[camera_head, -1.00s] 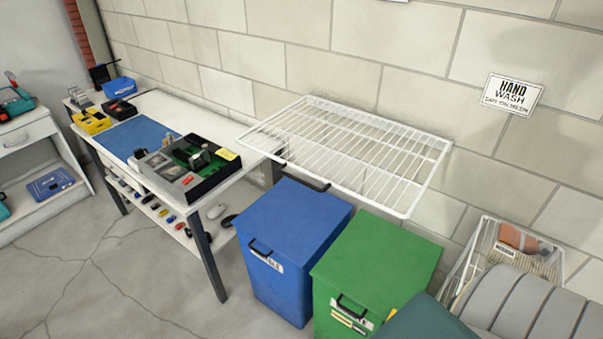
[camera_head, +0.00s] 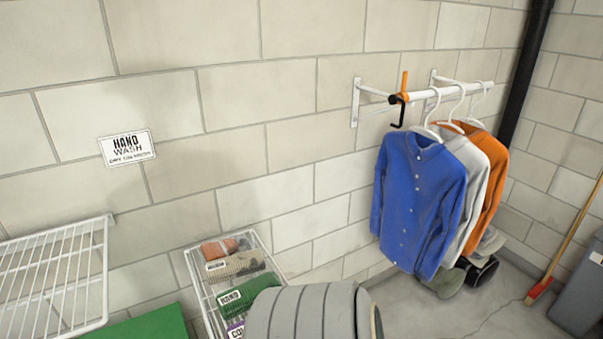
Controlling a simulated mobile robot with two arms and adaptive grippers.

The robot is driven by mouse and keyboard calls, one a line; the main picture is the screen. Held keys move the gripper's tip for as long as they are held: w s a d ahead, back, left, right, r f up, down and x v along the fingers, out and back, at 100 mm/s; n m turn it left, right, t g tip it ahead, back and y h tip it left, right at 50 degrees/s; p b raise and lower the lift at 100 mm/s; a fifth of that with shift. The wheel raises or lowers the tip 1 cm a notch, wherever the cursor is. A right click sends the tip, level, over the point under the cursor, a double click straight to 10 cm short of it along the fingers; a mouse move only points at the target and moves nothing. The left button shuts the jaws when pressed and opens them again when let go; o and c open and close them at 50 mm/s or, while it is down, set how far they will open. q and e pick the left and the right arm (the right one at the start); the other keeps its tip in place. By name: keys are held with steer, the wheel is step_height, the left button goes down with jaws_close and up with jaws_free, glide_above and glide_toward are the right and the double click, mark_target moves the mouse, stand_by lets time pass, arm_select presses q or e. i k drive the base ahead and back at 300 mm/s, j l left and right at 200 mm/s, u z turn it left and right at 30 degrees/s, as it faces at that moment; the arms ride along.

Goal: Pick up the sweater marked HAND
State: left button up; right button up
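Folded knitwear lies in a white wire basket (camera_head: 203,308) against the wall, low and left of centre. From back to front it holds a rust piece (camera_head: 212,249), a beige one (camera_head: 237,265), a green one (camera_head: 250,288) and a purple one (camera_head: 236,329) cut off by the frame's lower edge. White labels sit on them. The green one's label (camera_head: 229,298) looks like HAND, but it is small and I cannot be sure. The purple one's label begins with what looks like COL. Neither of my grippers shows in the head view.
A grey ribbed rounded object (camera_head: 300,315) stands beside the basket, covering its front right. A wire drying rack (camera_head: 60,285) is at left under a HAND WASH sign (camera_head: 127,147). Shirts (camera_head: 420,200) hang from a wall rail. A broom (camera_head: 570,240) leans at right.

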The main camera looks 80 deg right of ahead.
mark_target(232, 303)
steer(key=l+z, duration=0.1)
steer(key=z, duration=2.1)
